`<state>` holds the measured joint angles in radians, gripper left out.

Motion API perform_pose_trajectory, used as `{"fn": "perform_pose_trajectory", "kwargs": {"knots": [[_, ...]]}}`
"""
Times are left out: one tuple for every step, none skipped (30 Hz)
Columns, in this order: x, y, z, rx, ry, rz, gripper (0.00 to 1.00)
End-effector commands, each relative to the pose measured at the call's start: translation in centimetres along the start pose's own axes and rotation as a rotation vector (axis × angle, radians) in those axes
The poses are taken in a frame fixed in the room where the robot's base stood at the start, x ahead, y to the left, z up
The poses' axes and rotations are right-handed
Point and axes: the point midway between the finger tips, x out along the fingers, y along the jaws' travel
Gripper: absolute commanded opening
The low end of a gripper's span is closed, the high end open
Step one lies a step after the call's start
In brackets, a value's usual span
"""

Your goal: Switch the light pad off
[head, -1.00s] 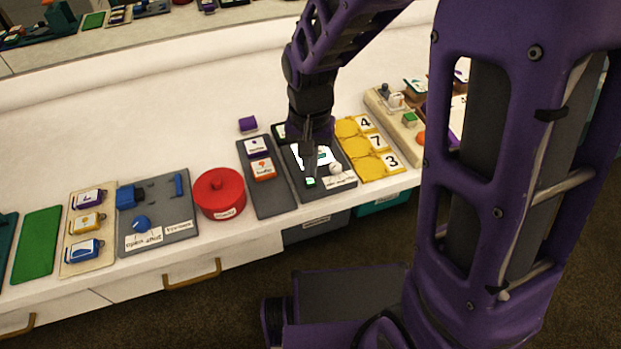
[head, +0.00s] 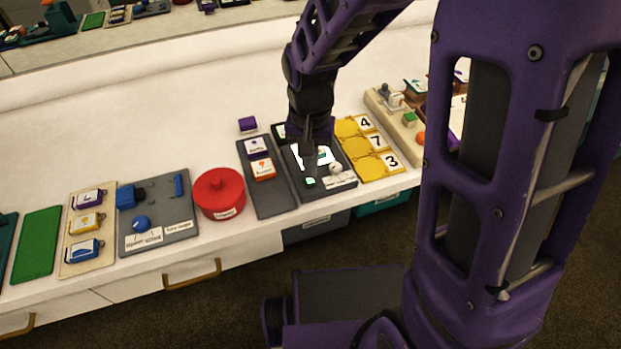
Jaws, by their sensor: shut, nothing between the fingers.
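The light pad (head: 324,158) is a bright white glowing panel on a dark grey board (head: 330,189) near the counter's front edge. The gripper hides part of the panel.
A grey board with two cards (head: 273,199) and a red round lidded pot (head: 219,193) lie to the left. A yellow number board (head: 371,171) is close on the right. A purple block (head: 248,125) stands behind. The counter behind the boards is mostly clear.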

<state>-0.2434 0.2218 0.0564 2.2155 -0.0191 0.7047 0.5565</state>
Motion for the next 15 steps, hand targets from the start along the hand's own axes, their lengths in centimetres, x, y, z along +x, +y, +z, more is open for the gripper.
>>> {"fn": "perform_pose_trajectory", "kwargs": {"knots": [[0.0, 0.0, 0.0, 0.0, 0.0, 0.0, 0.0], [0.0, 0.0, 0.0, 0.0, 0.0, 0.0, 0.0], [0.0, 0.0, 0.0, 0.0, 0.0, 0.0, 0.0], [0.0, 0.0, 0.0, 0.0, 0.0, 0.0, 0.0], [0.0, 0.0, 0.0, 0.0, 0.0, 0.0, 0.0], [0.1, 0.0, 0.0, 0.0, 0.0, 0.0, 0.0], [0.1, 0.0, 0.0, 0.0, 0.0, 0.0, 0.0], [0.1, 0.0, 0.0, 0.0, -0.001, 0.0, 0.0], [0.3, 0.0, 0.0, 0.0, -0.001, 0.0, 0.0], [0.4, 0.0, 0.0, 0.0, -0.001, 0.0, 0.0], [0.5, 0.0, 0.0, 0.0, -0.001, 0.0, 0.0], [0.7, 0.0, 0.0, 0.0, 0.0, 0.0, 0.0], [0.8, 0.0, 0.0, 0.0, 0.0, 0.0, 0.0], [1.0, 0.0, 0.0, 0.0, -0.001, 0.001, 0.0], [1.2, 0.0, 0.0, 0.0, -0.002, 0.001, 0.0]]}}
